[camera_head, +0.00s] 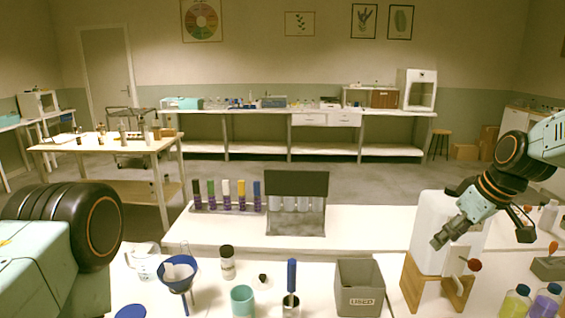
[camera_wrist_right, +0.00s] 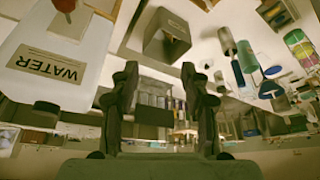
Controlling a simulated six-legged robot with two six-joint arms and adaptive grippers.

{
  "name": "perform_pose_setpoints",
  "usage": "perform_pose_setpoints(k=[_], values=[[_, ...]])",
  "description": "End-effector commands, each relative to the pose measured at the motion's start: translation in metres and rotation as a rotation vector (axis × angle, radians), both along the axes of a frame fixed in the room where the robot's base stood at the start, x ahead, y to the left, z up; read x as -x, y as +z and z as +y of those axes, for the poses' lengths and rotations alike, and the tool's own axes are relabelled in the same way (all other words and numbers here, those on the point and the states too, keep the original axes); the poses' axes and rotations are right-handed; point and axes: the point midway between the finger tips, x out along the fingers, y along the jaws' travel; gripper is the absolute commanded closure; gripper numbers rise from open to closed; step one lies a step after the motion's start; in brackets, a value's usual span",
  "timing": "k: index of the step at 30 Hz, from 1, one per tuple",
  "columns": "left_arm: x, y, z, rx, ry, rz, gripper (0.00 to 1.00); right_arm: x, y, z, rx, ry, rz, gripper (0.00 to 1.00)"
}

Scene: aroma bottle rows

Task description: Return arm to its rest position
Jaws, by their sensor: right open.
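My right gripper (camera_head: 443,236) comes in from the right and hangs in the air, in front of the white water container (camera_head: 430,228) in the head view. In the right wrist view its two fingers (camera_wrist_right: 159,80) stand apart with nothing between them. The row of bottles with coloured caps (camera_head: 226,195) stands on the raised white shelf, left of a dark-topped rack (camera_head: 297,184) holding several pale bottles. Only a link of my left arm shows at the lower left; its gripper is out of view.
The water container sits on a wooden stand (camera_head: 412,284), with a red-knobbed tap (camera_head: 474,265). A grey bin marked USED (camera_head: 359,290), a teal cup (camera_head: 242,300) and a blue funnel (camera_head: 178,274) stand on the front bench. Filled bottles (camera_head: 515,302) are at the lower right.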

Motion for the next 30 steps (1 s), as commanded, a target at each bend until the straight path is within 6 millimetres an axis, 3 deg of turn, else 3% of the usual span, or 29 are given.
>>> perform_pose_setpoints(k=[1, 8, 14, 17, 22, 25, 30], values=[[0.000, 0.000, 0.000, 0.000, 0.000, 0.001, 0.60, 0.004, -0.017, 0.007, 0.001, -0.008, 0.021, 0.54], [0.000, 0.000, 0.000, 0.000, -0.001, 0.001, 0.60, 0.021, -0.079, 0.032, 0.001, -0.066, 0.071, 0.54], [0.000, 0.000, 0.000, 0.000, 0.000, -0.001, 0.60, 0.059, -0.147, 0.057, 0.002, -0.133, 0.135, 0.54], [0.000, 0.000, 0.000, 0.000, 0.000, 0.000, 0.60, 0.095, -0.191, 0.072, 0.007, -0.181, 0.181, 0.54], [0.000, 0.000, 0.000, 0.000, -0.001, 0.001, 0.60, 0.180, -0.260, 0.097, 0.020, -0.276, 0.266, 0.54], [0.000, 0.000, 0.000, 0.000, -0.001, 0.001, 0.60, 0.235, -0.288, 0.106, 0.031, -0.334, 0.309, 0.54], [0.000, 0.000, 0.000, 0.000, 0.000, 0.000, 0.60, 0.316, -0.310, 0.115, 0.054, -0.416, 0.367, 0.54]])
